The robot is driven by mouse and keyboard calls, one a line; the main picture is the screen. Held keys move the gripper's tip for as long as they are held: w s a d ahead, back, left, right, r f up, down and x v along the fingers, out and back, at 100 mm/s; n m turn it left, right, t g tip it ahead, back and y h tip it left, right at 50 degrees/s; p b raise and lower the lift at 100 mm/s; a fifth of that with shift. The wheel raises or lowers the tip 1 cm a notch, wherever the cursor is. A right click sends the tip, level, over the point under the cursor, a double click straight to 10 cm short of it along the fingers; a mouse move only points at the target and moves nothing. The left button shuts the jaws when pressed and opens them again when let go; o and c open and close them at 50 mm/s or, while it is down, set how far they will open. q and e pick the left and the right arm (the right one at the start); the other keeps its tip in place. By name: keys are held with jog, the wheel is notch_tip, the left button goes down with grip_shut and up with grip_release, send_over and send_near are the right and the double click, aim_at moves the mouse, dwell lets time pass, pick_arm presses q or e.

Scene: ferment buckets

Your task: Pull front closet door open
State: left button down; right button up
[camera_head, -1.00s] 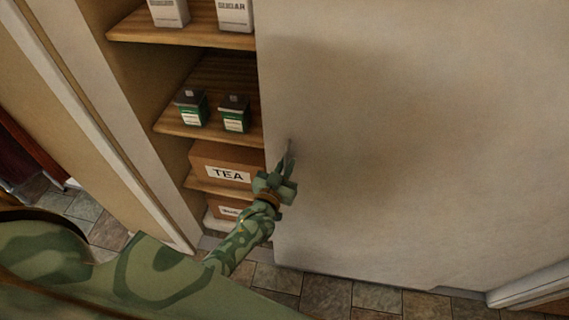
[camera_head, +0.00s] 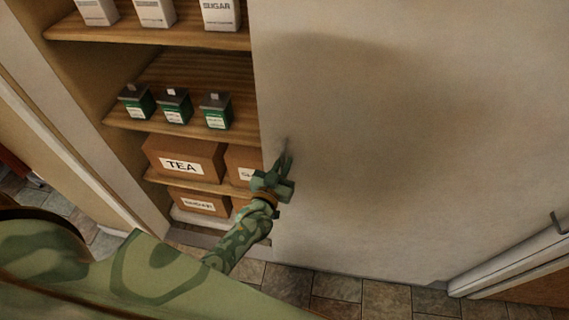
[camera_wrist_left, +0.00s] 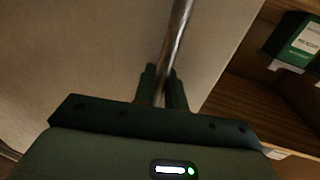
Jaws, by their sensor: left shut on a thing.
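The front closet door (camera_head: 400,150) is a large pale sliding panel that fills the right of the head view. The closet's left side stands open beside it. My left gripper (camera_head: 285,165) is at the door's left edge, shut on a thin metal door handle. In the left wrist view the handle (camera_wrist_left: 176,45) is a shiny bar running up from between the two dark fingers (camera_wrist_left: 162,88), with the pale door (camera_wrist_left: 80,50) behind it. My right gripper is in neither view.
Shelves (camera_head: 190,120) left of the door hold white sugar boxes (camera_head: 220,14), green-labelled tins (camera_head: 215,110) and a brown TEA box (camera_head: 184,158). A second handle (camera_head: 557,222) shows at the far right. Tiled floor (camera_head: 335,290) lies below.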

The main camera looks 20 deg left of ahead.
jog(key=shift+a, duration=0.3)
pick_arm(q)
jog(key=c, duration=1.5)
grip_release()
jog(key=shift+c, duration=0.2)
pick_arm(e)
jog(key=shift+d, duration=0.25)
pick_arm(q)
jog(key=shift+s, duration=0.15)
jog(key=s, duration=1.6)
jog(key=shift+d+b, duration=0.3)
jog(key=shift+b, duration=0.05)
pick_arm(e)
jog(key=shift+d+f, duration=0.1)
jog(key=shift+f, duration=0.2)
